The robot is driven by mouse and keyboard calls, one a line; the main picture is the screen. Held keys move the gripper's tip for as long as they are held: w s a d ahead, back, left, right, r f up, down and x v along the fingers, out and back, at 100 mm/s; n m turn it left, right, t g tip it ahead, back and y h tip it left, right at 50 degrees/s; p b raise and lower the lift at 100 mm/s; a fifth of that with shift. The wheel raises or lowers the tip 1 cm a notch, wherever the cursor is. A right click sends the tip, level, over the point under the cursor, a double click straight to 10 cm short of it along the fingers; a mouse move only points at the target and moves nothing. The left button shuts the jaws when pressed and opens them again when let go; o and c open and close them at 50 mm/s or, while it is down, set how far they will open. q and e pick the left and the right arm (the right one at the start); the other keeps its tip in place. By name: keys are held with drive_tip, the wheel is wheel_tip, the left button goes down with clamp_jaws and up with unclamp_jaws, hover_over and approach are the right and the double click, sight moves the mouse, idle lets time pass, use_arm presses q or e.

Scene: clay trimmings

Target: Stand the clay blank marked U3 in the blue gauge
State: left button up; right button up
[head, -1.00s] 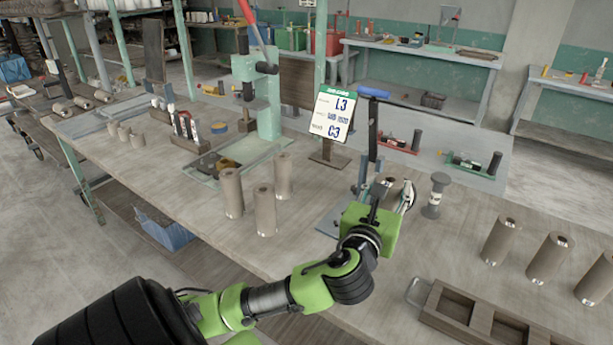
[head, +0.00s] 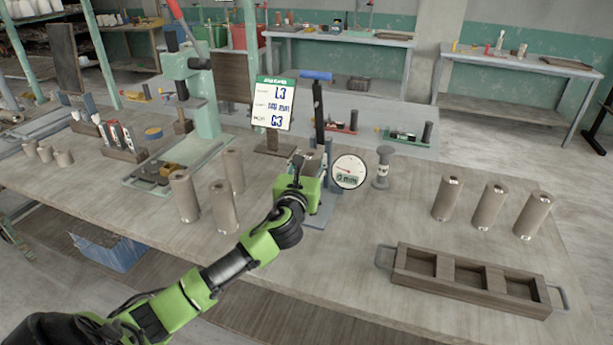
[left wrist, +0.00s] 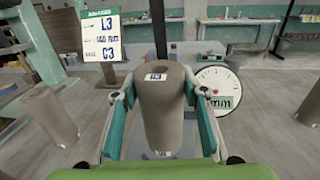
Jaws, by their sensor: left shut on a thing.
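My left gripper (head: 304,172) is shut on a brown clay cylinder (left wrist: 160,108), which stands upright between its fingers in the left wrist view. The cylinder has a hole and a small label on its top; I cannot read that label surely. The gauge has a blue-grey base (head: 322,214), a dark post with a blue handle (head: 316,75) and a white round dial (head: 349,172). The dial also shows in the left wrist view (left wrist: 217,91). The gripper is at the gauge, hiding much of it. I cannot tell whether the cylinder touches the base. My right gripper is not in view.
Several clay cylinders stand left (head: 184,196) and right (head: 492,206) of the gauge. A sign (head: 273,103) reading L3 and C3 stands behind. A grey spool-shaped piece (head: 382,167) is close to the dial. A wooden three-compartment tray (head: 470,282) lies at front right.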

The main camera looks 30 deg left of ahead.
sight(307, 174)
use_arm(q)
drive_tip(key=shift+w+a+f, duration=0.3)
drive_tip(key=shift+a+f, duration=0.05)
drive_tip(key=shift+f, duration=0.15)
drive_tip(key=shift+w+a+f, duration=0.3)
drive_tip(key=shift+a+f, duration=0.05)
drive_tip(key=shift+f, duration=0.1)
drive_tip(key=shift+w+a+f+b, duration=0.1)
drive_tip(key=shift+f+b, duration=0.1)
drive_tip(key=shift+f, duration=0.7)
drive_tip(key=shift+a+f+b, duration=0.1)
drive_tip(key=shift+f+b, duration=0.05)
drive_tip(key=shift+f, duration=0.7)
drive_tip(key=shift+f, duration=0.1)
drive_tip(key=o, duration=1.6)
drive_tip(key=shift+f, duration=0.1)
drive_tip(key=shift+r, duration=0.2)
drive_tip(key=v, duration=1.2)
drive_tip(key=shift+b, duration=0.3)
